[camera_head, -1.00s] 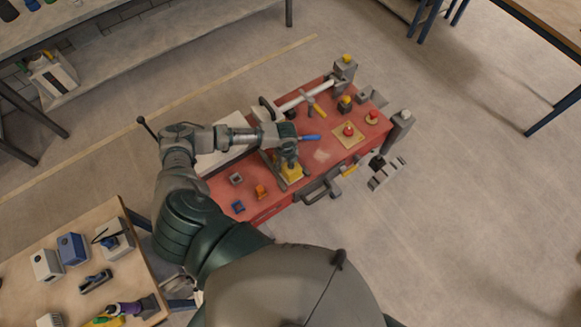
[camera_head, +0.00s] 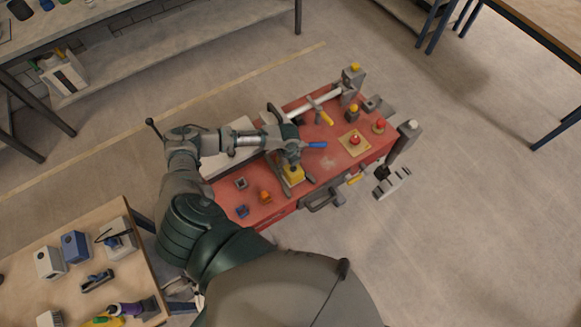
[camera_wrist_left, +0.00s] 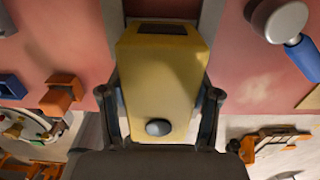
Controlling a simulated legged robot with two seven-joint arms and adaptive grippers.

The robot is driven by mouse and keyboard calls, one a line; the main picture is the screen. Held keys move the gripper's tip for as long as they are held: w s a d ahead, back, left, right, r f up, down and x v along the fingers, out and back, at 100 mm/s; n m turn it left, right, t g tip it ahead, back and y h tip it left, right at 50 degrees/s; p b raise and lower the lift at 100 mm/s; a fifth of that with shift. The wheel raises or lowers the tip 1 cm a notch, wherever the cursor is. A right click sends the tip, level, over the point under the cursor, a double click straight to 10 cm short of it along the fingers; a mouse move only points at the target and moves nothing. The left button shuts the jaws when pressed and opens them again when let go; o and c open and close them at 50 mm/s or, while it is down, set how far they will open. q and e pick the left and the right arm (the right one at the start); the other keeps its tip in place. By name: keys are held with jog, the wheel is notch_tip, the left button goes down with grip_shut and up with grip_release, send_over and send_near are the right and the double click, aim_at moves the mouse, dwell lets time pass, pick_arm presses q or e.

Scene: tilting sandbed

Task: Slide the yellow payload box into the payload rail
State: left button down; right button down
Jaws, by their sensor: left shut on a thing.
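The yellow payload box (camera_head: 293,173) is at the red bench's near middle in the head view. It fills the middle of the left wrist view (camera_wrist_left: 165,75), with a dark slot at its far end and a dark round knob at its near end. My left gripper (camera_wrist_left: 160,110) is shut on it, a finger along each side. The grey payload rail (camera_wrist_left: 113,20) shows on both sides of the box's far end. In the head view, the rail (camera_head: 283,184) lies beside and under the box. My gripper hides how far the box sits in it. My right gripper is not in view.
The red bench (camera_head: 325,160) also carries an orange block (camera_head: 265,197), a blue block (camera_head: 242,211), a blue-handled tool (camera_head: 315,145) and a red button on a yellow plate (camera_head: 354,141). A wooden table (camera_head: 60,270) with several parts stands at lower left.

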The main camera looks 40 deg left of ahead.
pick_arm(q)
jog(key=shift+s+a+f, duration=0.1)
jog(key=shift+a+f, duration=0.15)
jog(key=shift+a, duration=0.1)
jog(key=shift+w+a, duration=0.3)
jog(key=shift+a, duration=0.25)
jog(key=shift+w+a, duration=0.25)
jog(key=shift+a, duration=0.3)
jog(key=shift+c, duration=1.7)
grip_release()
jog(key=shift+o, duration=0.8)
jog(key=shift+w, duration=0.1)
jog(key=shift+w+a, duration=0.1)
jog(key=shift+a, duration=0.05)
jog(key=shift+o, duration=0.9)
